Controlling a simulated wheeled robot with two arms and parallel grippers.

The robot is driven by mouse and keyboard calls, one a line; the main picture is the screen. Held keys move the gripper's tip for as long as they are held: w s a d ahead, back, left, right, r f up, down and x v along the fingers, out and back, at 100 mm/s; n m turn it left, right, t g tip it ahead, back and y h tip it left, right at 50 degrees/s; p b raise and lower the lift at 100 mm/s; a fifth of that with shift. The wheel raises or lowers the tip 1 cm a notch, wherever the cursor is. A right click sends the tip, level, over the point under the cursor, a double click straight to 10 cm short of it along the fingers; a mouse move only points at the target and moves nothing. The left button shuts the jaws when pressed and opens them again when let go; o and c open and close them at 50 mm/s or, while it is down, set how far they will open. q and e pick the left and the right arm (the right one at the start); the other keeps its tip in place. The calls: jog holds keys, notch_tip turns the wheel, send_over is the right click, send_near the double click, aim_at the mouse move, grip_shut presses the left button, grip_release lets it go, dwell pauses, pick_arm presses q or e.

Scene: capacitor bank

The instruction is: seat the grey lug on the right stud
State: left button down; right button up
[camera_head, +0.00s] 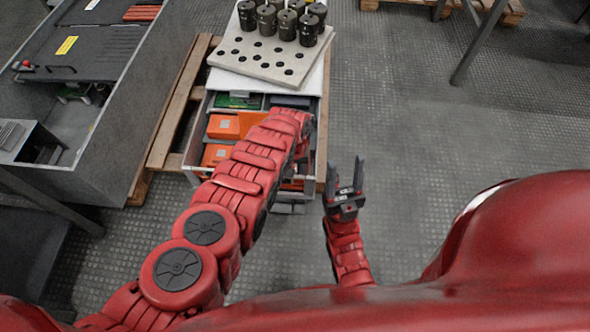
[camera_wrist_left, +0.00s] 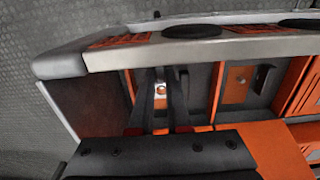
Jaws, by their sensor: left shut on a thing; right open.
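My left gripper (camera_wrist_left: 161,78) reaches down into a compartment of an open drawer. Between its dark fingers is a small pale-grey metal piece with a dark hole (camera_wrist_left: 161,90), which looks like the grey lug. In the head view my left arm hides most of this gripper and what it holds. My right gripper (camera_head: 343,190) is open and empty, over the floor to the right of the drawer cart. I cannot make out the right stud in either view.
The drawer (camera_wrist_left: 215,47) has a grey rim and orange and grey compartments. On the cart top stands a perforated light board (camera_head: 262,68) with several dark cylindrical cans (camera_head: 287,24). A grey cabinet (camera_head: 120,125) stands at left.

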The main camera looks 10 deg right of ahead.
pick_arm(q)
jog(key=shift+f+b, duration=0.55)
jog(key=shift+f, duration=0.15)
dwell(1.1)
jog(key=c, duration=0.8)
grip_release()
jog(key=shift+r+p, duration=0.4)
jog(key=shift+r, duration=0.15)
notch_tip(320, 180, up, 3)
jog(key=shift+p, duration=1.1)
notch_tip(320, 180, up, 13)
jog(key=p, duration=0.2)
jog(key=shift+r, duration=0.15)
jog(key=shift+s, duration=0.15)
